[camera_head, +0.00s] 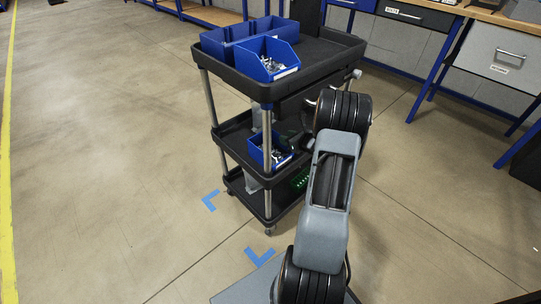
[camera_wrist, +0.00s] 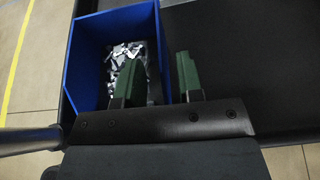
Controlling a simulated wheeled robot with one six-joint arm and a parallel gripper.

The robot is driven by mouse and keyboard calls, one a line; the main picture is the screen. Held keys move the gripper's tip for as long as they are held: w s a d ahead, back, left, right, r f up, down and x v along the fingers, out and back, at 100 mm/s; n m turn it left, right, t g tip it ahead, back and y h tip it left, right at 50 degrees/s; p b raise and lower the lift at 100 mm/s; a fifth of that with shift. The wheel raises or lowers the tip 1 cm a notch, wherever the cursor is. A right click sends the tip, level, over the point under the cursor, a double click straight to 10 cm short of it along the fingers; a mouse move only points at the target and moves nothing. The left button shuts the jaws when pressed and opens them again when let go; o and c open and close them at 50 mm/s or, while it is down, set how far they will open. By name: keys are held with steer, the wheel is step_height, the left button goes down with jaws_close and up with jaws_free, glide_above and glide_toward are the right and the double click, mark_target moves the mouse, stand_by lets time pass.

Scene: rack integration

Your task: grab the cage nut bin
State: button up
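A blue open-top bin (camera_head: 270,151) holding small metal pieces sits on the cart's middle shelf. In the wrist view, a blue bin (camera_wrist: 85,65) with shiny metal pieces inside fills the left side; it appears to be this same bin. My gripper (camera_wrist: 158,78) has two green fingers, spread apart. The left finger is over the inside of the bin and the right finger is outside its right wall, so the wall lies between them with visible gaps. In the head view my arm hides most of the gripper.
The black three-shelf cart (camera_head: 310,82) has metal posts; one crosses the wrist view's lower left. Another blue bin with metal pieces (camera_head: 266,61) and empty-looking blue bins (camera_head: 225,47) stand on its top shelf. Workbenches (camera_head: 495,50) stand at the right. Floor left of the cart is clear.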

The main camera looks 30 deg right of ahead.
steer(key=shift+x, duration=1.6)
steer(key=shift+c, duration=0.4)
jaws_close()
steer(key=shift+r, duration=0.1)
